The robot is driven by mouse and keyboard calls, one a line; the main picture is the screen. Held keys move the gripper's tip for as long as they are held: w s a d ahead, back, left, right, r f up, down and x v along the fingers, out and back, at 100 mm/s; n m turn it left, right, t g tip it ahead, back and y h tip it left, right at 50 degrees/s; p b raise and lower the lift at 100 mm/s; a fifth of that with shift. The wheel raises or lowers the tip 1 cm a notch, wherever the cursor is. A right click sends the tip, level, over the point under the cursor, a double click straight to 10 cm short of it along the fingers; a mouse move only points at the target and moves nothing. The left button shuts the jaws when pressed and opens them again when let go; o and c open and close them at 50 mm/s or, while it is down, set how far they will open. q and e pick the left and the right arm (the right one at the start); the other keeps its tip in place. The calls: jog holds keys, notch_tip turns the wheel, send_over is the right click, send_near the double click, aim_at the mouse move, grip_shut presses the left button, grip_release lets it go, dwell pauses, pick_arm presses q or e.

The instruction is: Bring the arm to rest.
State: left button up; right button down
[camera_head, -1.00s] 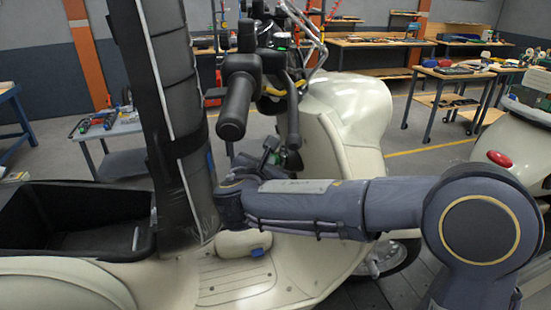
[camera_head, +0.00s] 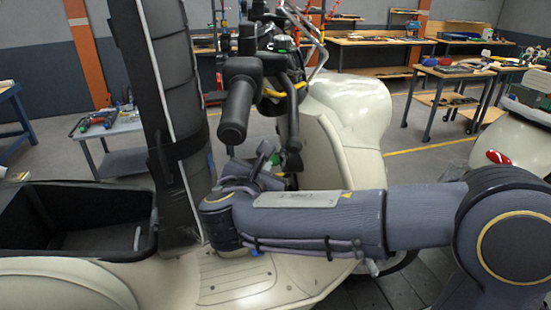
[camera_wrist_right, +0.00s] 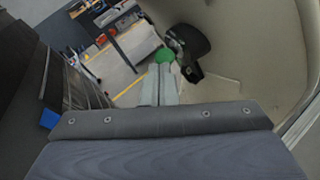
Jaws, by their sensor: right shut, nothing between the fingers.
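My right arm (camera_head: 320,220) comes in from the right in the head view and reaches across the front of a cream scooter (camera_head: 345,125). My right gripper (camera_head: 266,158) is beyond the wrist, partly hidden, near the scooter's front shield and below the black handlebar grip (camera_head: 237,110). In the wrist view the right gripper's two grey fingers (camera_wrist_right: 160,82) lie together, shut and empty. A black part with a green patch (camera_wrist_right: 166,55) shows just past the fingertips; I cannot tell whether they touch it. My left gripper is out of view.
A tall black padded column (camera_head: 175,110) stands left of the gripper, beside an open black bin (camera_head: 75,205). The scooter's footboard (camera_head: 240,275) lies below the wrist. Workbenches (camera_head: 380,42) and a small tool table (camera_head: 115,130) stand behind. Another cream scooter (camera_head: 515,135) is at the right.

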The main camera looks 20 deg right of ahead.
jog(key=shift+s+a+r, duration=0.1)
jog(key=shift+s+a, duration=0.05)
jog(key=shift+s, duration=0.2)
